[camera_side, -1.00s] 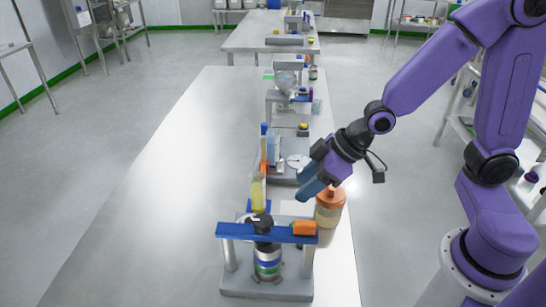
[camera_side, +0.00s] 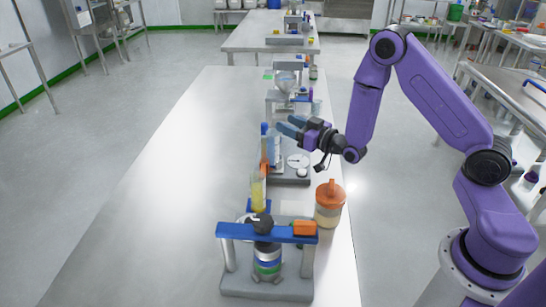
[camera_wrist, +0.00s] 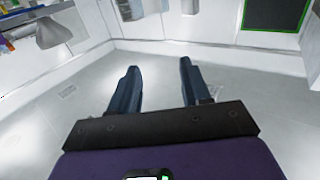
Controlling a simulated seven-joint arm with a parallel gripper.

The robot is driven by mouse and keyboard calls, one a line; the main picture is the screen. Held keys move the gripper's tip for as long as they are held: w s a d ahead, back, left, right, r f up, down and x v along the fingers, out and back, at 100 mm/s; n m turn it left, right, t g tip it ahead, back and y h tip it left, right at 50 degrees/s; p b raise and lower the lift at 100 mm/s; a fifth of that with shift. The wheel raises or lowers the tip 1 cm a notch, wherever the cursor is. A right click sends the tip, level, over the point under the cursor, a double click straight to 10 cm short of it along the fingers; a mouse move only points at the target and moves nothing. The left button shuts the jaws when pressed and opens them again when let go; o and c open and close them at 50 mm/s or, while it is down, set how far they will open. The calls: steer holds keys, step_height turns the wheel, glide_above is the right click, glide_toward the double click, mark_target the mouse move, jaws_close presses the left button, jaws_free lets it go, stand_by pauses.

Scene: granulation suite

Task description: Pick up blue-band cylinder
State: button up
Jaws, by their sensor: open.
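My gripper (camera_side: 288,124) is raised over the far half of the long table in the side view, with its fingers pointing left. In the wrist view its two blue fingers (camera_wrist: 158,68) are spread apart with nothing between them. A cylinder with blue and green bands (camera_side: 267,263) stands upright in the frame of a press-like stand at the front, well away from my gripper. A clear tube with yellow contents (camera_side: 258,190) stands behind it near some blue parts. I cannot tell for sure which one is the blue-band cylinder. The wrist view shows neither.
An orange-lidded jar (camera_side: 329,205) stands right of the yellow tube. The stand's blue crossbar (camera_side: 240,231) spans above the banded cylinder. A grey scale-like device (camera_side: 297,174) lies below my gripper. The left of the table (camera_side: 170,200) is clear.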

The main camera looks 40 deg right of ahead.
mark_target(278, 139)
steer(key=shift+f, duration=3.3)
steer(key=shift+w+f, duration=0.2)
steer(key=shift+w+a, duration=0.2)
steer(key=shift+w, duration=0.95)
steer(key=shift+w+a, duration=0.2)
steer(key=shift+w, duration=0.9)
jaws_close()
